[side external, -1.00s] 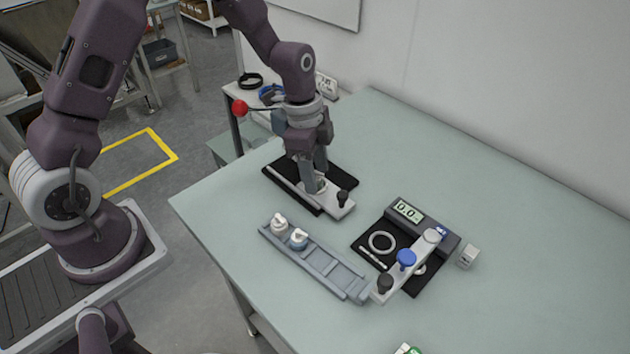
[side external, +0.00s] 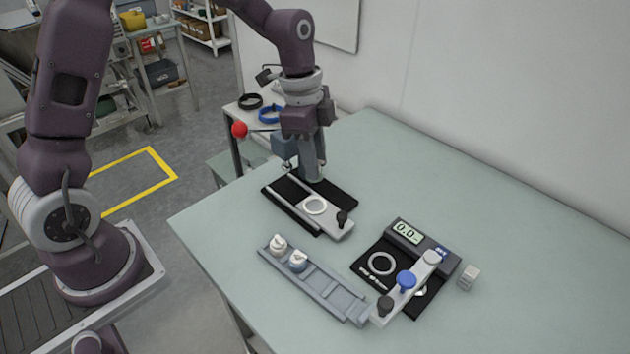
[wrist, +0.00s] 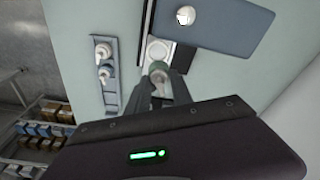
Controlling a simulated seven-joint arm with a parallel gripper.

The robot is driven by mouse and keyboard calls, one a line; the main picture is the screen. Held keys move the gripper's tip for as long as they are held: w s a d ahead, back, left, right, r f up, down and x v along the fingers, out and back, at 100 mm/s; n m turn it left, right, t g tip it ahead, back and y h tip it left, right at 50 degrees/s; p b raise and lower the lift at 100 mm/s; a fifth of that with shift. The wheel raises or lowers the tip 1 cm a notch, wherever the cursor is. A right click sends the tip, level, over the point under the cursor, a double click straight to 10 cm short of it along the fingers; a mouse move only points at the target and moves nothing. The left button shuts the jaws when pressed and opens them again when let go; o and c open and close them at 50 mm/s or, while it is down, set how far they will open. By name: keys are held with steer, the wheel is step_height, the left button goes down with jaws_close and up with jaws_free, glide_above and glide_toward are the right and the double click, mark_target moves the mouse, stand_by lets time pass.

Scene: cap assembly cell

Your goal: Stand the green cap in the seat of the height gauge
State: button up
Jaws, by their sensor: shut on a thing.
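My gripper (side external: 312,175) is shut on a pale cap-like thing, raised above the back part of a black-based fixture. The held piece (wrist: 158,68) shows between the fingers in the wrist view; its colour is not clear and I cannot tell that it is green. The height gauge (side external: 425,243) stands to the right, with a display reading about 0.0. A pale ring (side external: 382,263) on its black base looks empty. Its light bar (side external: 419,272) carries a blue knob (side external: 406,280). No plainly green cap shows now. The gauge is not visible in the wrist view.
The fixture's light slide (side external: 335,225) has an empty pale ring and a black knob. A small white block (side external: 468,277) sits right of the gauge. A blue-grey block (side external: 285,147) is close beside my gripper.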

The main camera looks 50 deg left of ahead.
steer(key=d+f+m, duration=0.1)
steer(key=d+m, duration=0.3)
steer(key=d, duration=1.5)
steer(key=shift+g, duration=0.3)
steer(key=shift+s+a+f, duration=0.15)
steer(key=shift+f, duration=1.6)
steer(key=shift+s+a+f, duration=0.1)
steer(key=shift+s+f, duration=0.05)
steer(key=shift+f, duration=1.55)
steer(key=shift+f, duration=0.3)
steer(key=shift+f, duration=0.3)
steer(key=shift+f, duration=0.1)
steer(key=o, duration=0.9)
